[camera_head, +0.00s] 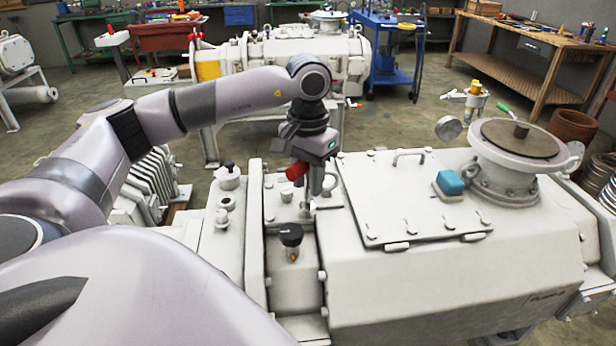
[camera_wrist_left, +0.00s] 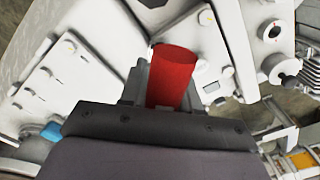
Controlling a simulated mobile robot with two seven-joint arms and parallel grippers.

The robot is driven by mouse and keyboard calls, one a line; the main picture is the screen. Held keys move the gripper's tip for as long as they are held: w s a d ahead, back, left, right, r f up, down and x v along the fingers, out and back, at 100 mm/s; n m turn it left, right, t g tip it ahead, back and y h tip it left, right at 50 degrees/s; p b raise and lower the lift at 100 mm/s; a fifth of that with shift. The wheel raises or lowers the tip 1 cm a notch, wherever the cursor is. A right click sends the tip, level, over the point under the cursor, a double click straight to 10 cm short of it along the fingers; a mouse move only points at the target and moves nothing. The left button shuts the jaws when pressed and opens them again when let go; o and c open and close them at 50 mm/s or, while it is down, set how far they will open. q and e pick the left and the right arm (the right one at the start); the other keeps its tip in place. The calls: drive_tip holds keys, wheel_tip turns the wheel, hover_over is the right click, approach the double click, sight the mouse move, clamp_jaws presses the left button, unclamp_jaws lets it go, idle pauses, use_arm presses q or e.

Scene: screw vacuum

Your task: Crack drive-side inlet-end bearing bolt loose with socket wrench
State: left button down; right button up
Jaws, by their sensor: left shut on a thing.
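My left gripper (camera_head: 318,180) points down over the white vacuum pump (camera_head: 440,280), near the raised end section left of the flat cover plate. It is shut on the socket wrench, whose red handle (camera_head: 296,171) sticks out to the left of the fingers. In the left wrist view the red handle (camera_wrist_left: 174,78) stands out past the dark gripper body. The wrench's socket end and the bearing bolt cannot be made out; the gripper and handle cover that spot. I cannot tell whether the socket sits on a bolt. My right gripper is not in view.
A bolted cover plate (camera_head: 410,200) with a blue block (camera_head: 450,183) lies right of the gripper. A round flanged port (camera_head: 515,145) and a gauge (camera_head: 448,128) are farther right. Another pump stands behind.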

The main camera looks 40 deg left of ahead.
use_arm(q)
drive_tip(key=shift+f+b, duration=0.45)
drive_tip(key=shift+f, duration=0.1)
idle(0.6)
drive_tip(key=shift+n, duration=0.3)
drive_tip(key=shift+n+p, duration=0.35)
drive_tip(key=shift+n, duration=2.65)
drive_tip(key=shift+n+p, duration=0.35)
drive_tip(key=shift+n, duration=2.85)
drive_tip(key=shift+r, duration=0.2)
drive_tip(key=shift+r+p, duration=1.15)
drive_tip(key=shift+r, duration=0.25)
